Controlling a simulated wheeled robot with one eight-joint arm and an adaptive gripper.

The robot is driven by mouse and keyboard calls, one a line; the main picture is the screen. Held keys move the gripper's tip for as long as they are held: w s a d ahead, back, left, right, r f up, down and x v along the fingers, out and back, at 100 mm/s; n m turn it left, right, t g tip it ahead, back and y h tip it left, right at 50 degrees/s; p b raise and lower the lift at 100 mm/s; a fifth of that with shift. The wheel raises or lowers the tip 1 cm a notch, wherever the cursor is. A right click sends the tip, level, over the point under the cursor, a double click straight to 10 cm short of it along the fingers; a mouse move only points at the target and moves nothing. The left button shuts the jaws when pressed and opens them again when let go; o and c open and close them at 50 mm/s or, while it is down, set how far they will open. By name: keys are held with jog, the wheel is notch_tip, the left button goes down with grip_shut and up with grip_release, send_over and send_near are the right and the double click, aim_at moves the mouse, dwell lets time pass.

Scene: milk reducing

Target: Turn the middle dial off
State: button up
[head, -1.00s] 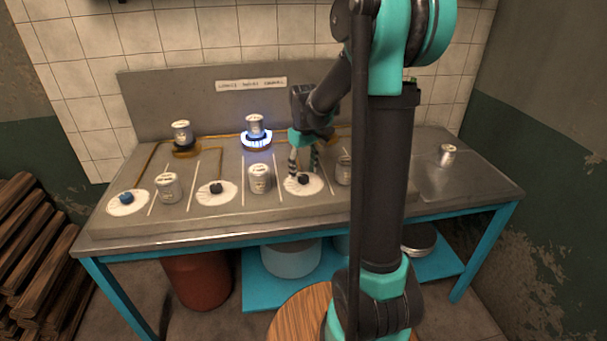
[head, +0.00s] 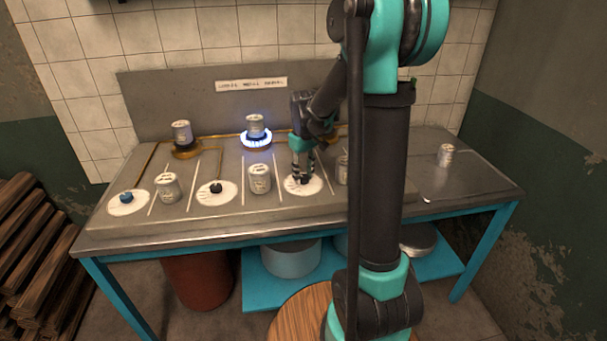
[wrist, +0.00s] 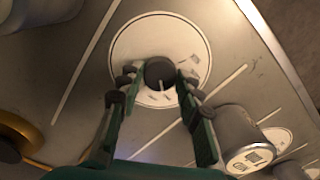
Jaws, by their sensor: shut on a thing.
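Three round white dial plates with knobs show on the bench in the head view. The left one has a blue knob (head: 127,197), the middle one a black knob (head: 216,187). The right one has a black knob (head: 303,180). My gripper (head: 303,174) reaches down onto this right knob. In the wrist view my gripper (wrist: 153,84) has a fingertip on each side of the black knob (wrist: 159,72), shut on it. A burner with a blue flame (head: 256,141) is lit under a can (head: 255,125).
Cans stand between the dials (head: 260,178) (head: 168,187), close to my gripper. Another can (head: 182,132) sits on the unlit left burner (head: 186,148). A can (head: 446,155) stands at the right on clear bench top. My arm hides part of the bench.

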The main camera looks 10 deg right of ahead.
aim_at(303, 177)
jog(key=shift+m, duration=0.3)
jog(key=m, duration=0.9)
dwell(0.7)
jog(key=o, duration=1.2)
jog(key=shift+c, duration=0.2)
jog(key=shift+r, duration=0.1)
notch_tip(303, 177, up, 12)
